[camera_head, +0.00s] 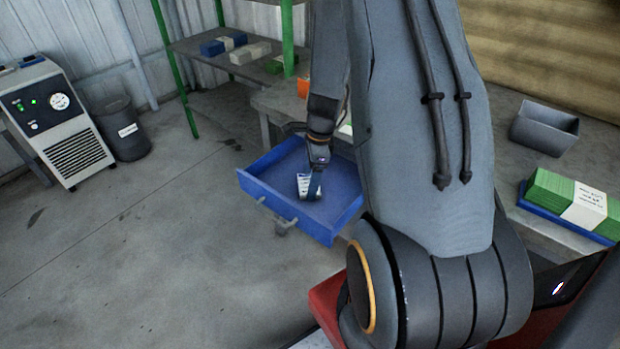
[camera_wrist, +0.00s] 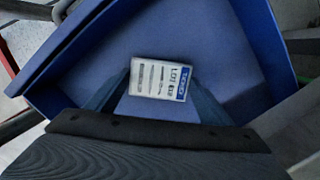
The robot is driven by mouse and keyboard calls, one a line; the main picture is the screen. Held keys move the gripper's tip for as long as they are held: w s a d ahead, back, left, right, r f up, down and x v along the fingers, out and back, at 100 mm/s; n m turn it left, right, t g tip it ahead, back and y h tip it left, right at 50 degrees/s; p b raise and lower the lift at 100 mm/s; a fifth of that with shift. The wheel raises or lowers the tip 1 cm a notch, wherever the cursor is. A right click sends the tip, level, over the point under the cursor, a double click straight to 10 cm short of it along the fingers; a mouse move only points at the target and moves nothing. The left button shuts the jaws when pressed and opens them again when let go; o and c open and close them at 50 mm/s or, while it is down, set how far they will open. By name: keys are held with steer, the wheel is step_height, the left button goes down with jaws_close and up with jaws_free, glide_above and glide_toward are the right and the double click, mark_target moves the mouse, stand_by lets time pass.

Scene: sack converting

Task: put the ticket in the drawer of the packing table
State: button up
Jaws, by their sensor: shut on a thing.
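The ticket (camera_wrist: 160,79) is a small white card with dark print and a blue band at one end. It also shows in the head view as a white piece (camera_head: 303,184) at my gripper's tip. My gripper (camera_head: 311,182) is shut on the ticket, with its fingers (camera_wrist: 163,95) pointing down over the drawer. The blue drawer (camera_head: 267,200) is pulled out from the packing table (camera_head: 272,101) and looks otherwise empty. The ticket is within the drawer's outline in both views. I cannot tell whether it touches the drawer's bottom.
A grey bin (camera_head: 545,127) and a green banded stack (camera_head: 566,199) in a blue tray stand on the table at right. A shelf (camera_head: 195,45) with green posts stands behind. A grey machine (camera_head: 56,120) and a dark bin (camera_head: 122,128) are at left. The floor before the drawer is clear.

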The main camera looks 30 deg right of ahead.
steer(key=shift+f, duration=0.15)
steer(key=o, duration=1)
steer(key=shift+o, duration=0.2)
step_height(320, 180, up, 12)
steer(key=d, duration=0.2)
steer(key=s+a+r+n, duration=0.3)
steer(key=s+a+n, duration=0.4)
steer(key=n, duration=0.4)
steer(key=s+a+r+n+h, duration=0.1)
steer(key=s+a+r+n, duration=0.3)
steer(key=s+a+n, duration=0.4)
steer(key=a+n, duration=0.2)
steer(key=n, duration=0.1)
steer(key=shift+a+r+n+g+h, duration=0.2)
steer(key=shift+a+n+g+h, duration=0.1)
steer(key=shift+n+g, duration=0.1)
steer(key=shift+s, duration=0.1)
